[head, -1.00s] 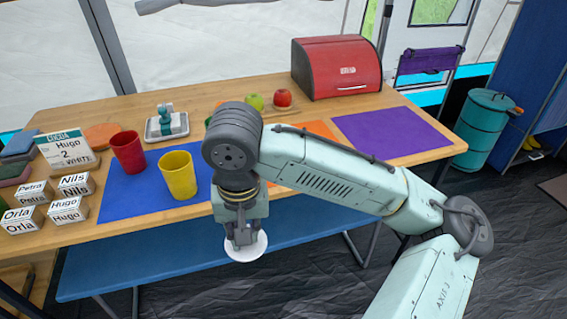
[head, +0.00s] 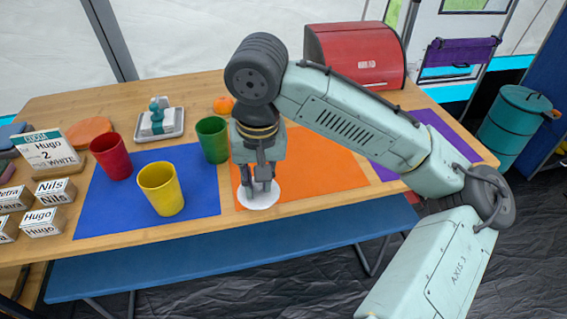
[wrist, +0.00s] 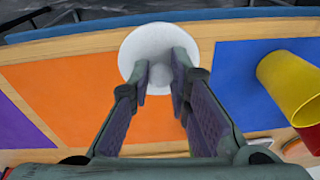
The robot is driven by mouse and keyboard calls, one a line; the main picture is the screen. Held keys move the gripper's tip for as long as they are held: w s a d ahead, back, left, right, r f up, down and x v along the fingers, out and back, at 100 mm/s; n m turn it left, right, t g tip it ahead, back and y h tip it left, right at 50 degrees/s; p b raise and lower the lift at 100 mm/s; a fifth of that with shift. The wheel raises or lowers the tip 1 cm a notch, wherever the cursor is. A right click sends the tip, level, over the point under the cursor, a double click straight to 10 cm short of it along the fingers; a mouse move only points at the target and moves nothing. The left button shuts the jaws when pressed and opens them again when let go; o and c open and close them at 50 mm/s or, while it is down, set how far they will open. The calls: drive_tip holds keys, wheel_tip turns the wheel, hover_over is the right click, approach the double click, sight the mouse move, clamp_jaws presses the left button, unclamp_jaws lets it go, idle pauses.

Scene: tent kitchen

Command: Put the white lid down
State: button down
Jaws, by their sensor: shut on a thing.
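The white lid (head: 259,198) is a round disc with a knob. It is over the front left part of the orange mat (head: 325,172) in the head view. My gripper (head: 260,186) is above it, shut on its knob. In the wrist view the lid (wrist: 150,42) lies beyond my gripper's fingertips (wrist: 162,75), with the knob between them. The lid is low over the mat's edge; I cannot tell whether it touches the mat.
A green cup (head: 212,140) stands just left of my arm. A yellow cup (head: 161,190) and a red cup (head: 111,157) stand on the blue mat (head: 200,193). A red bread box (head: 355,55) is at the back. The orange mat's right part is clear.

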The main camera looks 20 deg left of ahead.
drive_tip(key=w, duration=0.3)
drive_tip(key=w+d, duration=0.1)
drive_tip(key=w, duration=0.2)
drive_tip(key=w+f+p, duration=0.1)
drive_tip(key=w, duration=0.2)
drive_tip(key=shift+w+d, duration=0.15)
drive_tip(key=shift+w, duration=0.2)
drive_tip(key=shift+f, duration=1.7)
drive_tip(key=shift+f, duration=0.15)
drive_tip(key=c, duration=1.5)
unclamp_jaws()
drive_tip(key=r, duration=0.8)
drive_tip(key=s+d+r, duration=0.1)
drive_tip(key=r, duration=0.3)
drive_tip(key=shift+r, duration=0.1)
